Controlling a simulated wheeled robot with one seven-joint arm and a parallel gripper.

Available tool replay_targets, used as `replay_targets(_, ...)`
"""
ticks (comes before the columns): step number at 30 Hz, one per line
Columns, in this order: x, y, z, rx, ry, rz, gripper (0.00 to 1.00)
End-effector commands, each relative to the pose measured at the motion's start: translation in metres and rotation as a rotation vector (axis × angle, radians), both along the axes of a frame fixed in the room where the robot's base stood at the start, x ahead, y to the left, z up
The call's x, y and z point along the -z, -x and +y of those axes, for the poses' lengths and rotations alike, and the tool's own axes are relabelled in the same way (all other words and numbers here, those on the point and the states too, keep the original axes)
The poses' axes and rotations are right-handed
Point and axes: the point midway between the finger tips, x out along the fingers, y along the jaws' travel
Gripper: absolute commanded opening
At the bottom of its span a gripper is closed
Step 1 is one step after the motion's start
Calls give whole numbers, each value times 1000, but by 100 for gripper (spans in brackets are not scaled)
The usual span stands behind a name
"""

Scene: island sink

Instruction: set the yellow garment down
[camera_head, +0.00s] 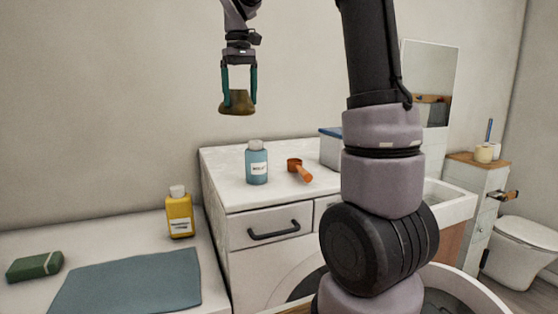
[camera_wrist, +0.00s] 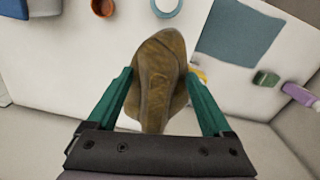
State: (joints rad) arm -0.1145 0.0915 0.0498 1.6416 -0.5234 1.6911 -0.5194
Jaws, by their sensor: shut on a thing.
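The yellow garment (camera_head: 238,102) is a small brownish-yellow bundle. My gripper (camera_head: 239,98) is shut on it and holds it in the air, in front of the wall and well above the counters. In the wrist view the garment (camera_wrist: 158,80) fills the space between the two green fingers of my gripper (camera_wrist: 159,100). It hangs clear of every surface.
Below are a blue bottle (camera_head: 256,163) and an orange scoop (camera_head: 299,170) on the white counter (camera_head: 222,163). On the lower left surface are a yellow bottle (camera_head: 179,214), a blue-grey mat (camera_head: 128,283) and a green block (camera_head: 34,266). A basin and toilet (camera_head: 525,247) stand at right.

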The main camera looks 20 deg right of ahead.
Motion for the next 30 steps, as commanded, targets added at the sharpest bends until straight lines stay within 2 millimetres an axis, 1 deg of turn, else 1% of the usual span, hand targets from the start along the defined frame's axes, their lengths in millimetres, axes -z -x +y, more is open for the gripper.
replay_targets(1, 11, 1, 0, -1, 0, 5, 7)
replay_targets(9, 83, 2, 0, -1, 0, 5, 7)
replay_targets(12, 104, 1, 0, -1, 0, 4, 7)
replay_targets(15, 116, 1, 0, 0, 0, 2, 7)
replay_targets(20, 129, 0, 0, -1, 0, 2, 7)
replay_targets(24, 152, 1, 0, 0, 1, 4, 6)
replay_targets(27, 164, 1, 0, 0, 0, 3, 6)
replay_targets(30, 168, 0, 0, 0, -1, 0, 6)
